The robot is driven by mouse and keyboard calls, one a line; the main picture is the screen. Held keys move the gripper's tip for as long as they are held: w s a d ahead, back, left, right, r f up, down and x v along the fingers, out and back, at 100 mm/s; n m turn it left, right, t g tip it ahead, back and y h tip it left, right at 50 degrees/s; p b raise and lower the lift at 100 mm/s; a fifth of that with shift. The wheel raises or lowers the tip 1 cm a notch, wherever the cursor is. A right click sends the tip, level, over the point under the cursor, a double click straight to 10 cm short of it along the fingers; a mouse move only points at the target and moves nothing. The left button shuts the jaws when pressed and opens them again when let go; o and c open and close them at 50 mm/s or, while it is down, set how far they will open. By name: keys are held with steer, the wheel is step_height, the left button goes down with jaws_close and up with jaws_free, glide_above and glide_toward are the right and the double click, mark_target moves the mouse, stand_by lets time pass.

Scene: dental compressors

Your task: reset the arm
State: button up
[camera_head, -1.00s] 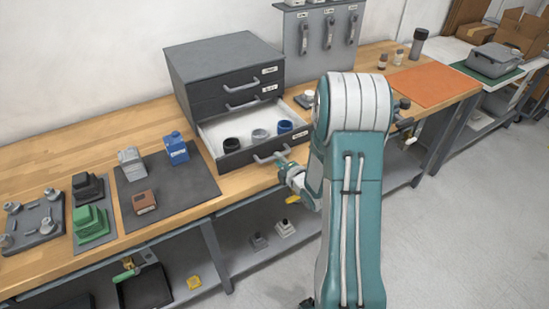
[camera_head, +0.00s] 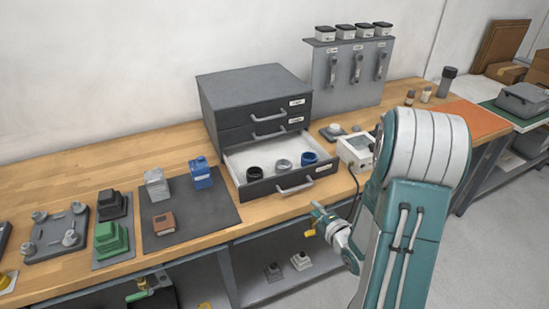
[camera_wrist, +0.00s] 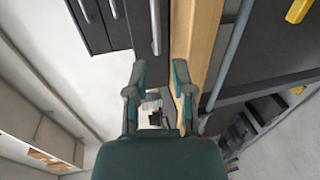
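My arm (camera_head: 412,220), teal and white, stands at the right of the head view, in front of the bench. My gripper (camera_head: 318,212) is at the bench's front edge, just below and right of the open drawer's handle, apart from it. In the wrist view my gripper (camera_wrist: 158,80) has its two teal fingers spread with nothing held between them. The open bottom drawer (camera_head: 318,172) of the dark grey cabinet (camera_head: 252,92) holds a black, a grey and a blue round part.
A dark mat (camera_head: 215,212) with a blue box, a grey block and a brown block lies left of the drawer. Green and black stepped blocks stand further left. A white device (camera_head: 355,152) sits right of the drawer. A lower shelf (camera_head: 255,285) runs under the bench.

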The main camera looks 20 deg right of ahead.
steer(key=s+a+r+m+g+h, duration=0.1)
steer(key=a+r+m+g+h, duration=0.15)
steer(key=r+m, duration=0.3)
steer(key=s+a+r+m+g+h, duration=0.1)
steer(key=a+r+m+g, duration=0.2)
steer(key=r+m, duration=0.3)
steer(key=s+a+r+m+g+y, duration=0.1)
steer(key=s+a+r+m+g, duration=0.1)
steer(key=s+a, duration=0.4)
steer(key=s+a+r+m+g+y, duration=0.1)
steer(key=s+a+r+m, duration=0.4)
steer(key=s, duration=0.5)
steer(key=shift+s+a+r+g+y, duration=0.3)
steer(key=shift+a+r+g+y, duration=0.1)
steer(key=shift+g, duration=0.25)
